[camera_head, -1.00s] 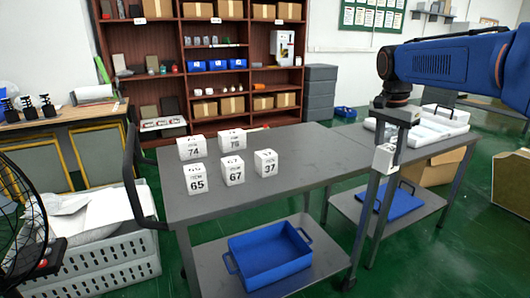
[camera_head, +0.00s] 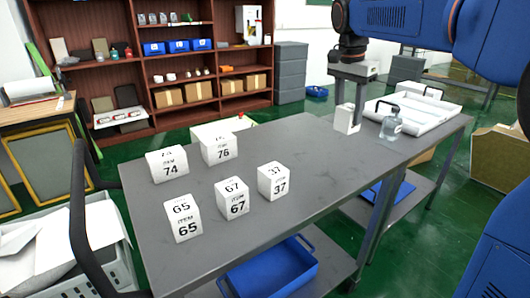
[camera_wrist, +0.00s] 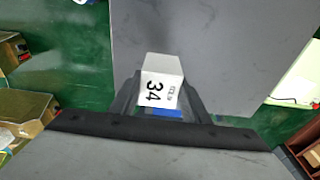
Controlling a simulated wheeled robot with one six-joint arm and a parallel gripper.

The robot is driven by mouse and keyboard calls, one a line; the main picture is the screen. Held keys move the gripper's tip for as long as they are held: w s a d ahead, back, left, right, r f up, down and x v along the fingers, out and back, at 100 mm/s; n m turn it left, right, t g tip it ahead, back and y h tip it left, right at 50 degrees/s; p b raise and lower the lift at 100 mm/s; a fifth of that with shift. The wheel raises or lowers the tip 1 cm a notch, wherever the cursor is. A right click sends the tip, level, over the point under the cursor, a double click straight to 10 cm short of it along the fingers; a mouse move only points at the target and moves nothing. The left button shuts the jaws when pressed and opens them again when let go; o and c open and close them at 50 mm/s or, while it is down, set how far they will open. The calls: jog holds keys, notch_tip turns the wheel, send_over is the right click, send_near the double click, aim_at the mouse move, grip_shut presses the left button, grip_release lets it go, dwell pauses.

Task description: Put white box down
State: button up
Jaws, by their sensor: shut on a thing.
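The white box (camera_head: 346,119) is in my gripper (camera_head: 349,104) at the right part of the grey table (camera_head: 300,160) in the head view. In the wrist view the white box (camera_wrist: 160,72), marked 34, sits between the two dark fingers of my gripper (camera_wrist: 158,100), which are shut on it. The table top shows beneath and beyond it. I cannot tell whether the box touches the table.
Several white numbered boxes stand on the table's left half, among them 37 (camera_head: 273,181), 67 (camera_head: 232,199) and 65 (camera_head: 183,221). A clear bottle (camera_head: 391,124) and a white tray (camera_head: 425,112) are at the right. The table's middle is clear. A blue bin (camera_head: 270,270) is below.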

jog(key=shift+w+a, duration=0.1)
jog(key=shift+f, duration=5)
jog(key=o, duration=1)
jog(key=shift+f, duration=0.1)
jog(key=shift+o, duration=0.2)
jog(key=r, duration=0.4)
jog(key=a+r, duration=0.1)
jog(key=r, duration=0.3)
jog(key=s+r, duration=0.1)
jog(key=r, duration=0.3)
jog(key=shift+a, duration=0.2)
